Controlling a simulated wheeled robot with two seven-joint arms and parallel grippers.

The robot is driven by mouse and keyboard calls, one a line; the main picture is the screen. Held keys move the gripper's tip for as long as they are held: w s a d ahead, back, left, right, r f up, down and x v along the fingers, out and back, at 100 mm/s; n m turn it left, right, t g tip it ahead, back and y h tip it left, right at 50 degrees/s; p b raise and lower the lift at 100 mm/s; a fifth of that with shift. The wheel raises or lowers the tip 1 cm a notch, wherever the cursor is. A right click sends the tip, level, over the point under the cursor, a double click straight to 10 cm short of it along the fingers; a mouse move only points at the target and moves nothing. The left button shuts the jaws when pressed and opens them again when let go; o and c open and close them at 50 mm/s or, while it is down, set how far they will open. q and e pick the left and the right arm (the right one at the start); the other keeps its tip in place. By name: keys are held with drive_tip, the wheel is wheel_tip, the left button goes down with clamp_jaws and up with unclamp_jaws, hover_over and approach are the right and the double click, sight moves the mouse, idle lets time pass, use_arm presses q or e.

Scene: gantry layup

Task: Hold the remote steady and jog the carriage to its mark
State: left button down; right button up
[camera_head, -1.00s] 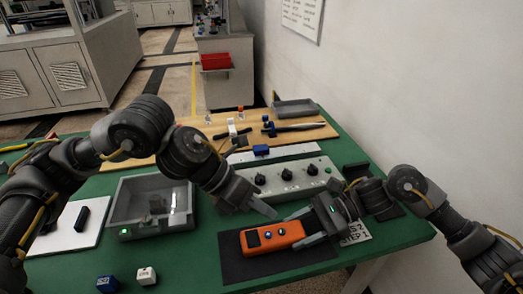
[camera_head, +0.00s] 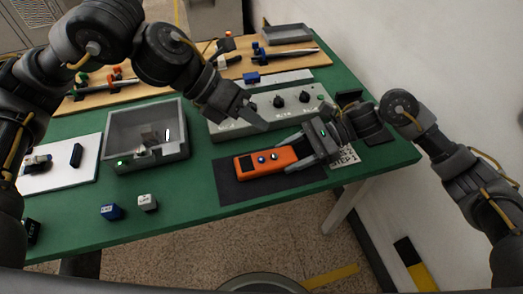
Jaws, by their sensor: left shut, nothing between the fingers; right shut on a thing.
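The orange remote (camera_head: 250,164) with a small dark screen and two buttons lies on a dark mat (camera_head: 232,190) at the front of the green table. My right gripper (camera_head: 294,154) is shut on its right end. My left gripper (camera_head: 264,127) is shut and empty, its tip just beyond the remote and apart from its buttons, in front of the grey control box. A blue block (camera_head: 251,78) sits at the left end of a white strip (camera_head: 287,78) behind the box; I cannot tell if this is the carriage. No mark can be made out.
The grey control box (camera_head: 222,129) with black knobs stands behind the remote. A grey open bin (camera_head: 115,139) is to the left. A wooden board (camera_head: 130,91) with tools lies at the back.

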use_arm(q)
drive_tip(key=shift+f, duration=4.45)
drive_tip(key=shift+f, duration=0.15)
drive_tip(key=shift+f, duration=0.25)
drive_tip(key=shift+f, duration=0.4)
drive_tip(key=shift+r, duration=0.85)
drive_tip(key=shift+r, duration=2.5)
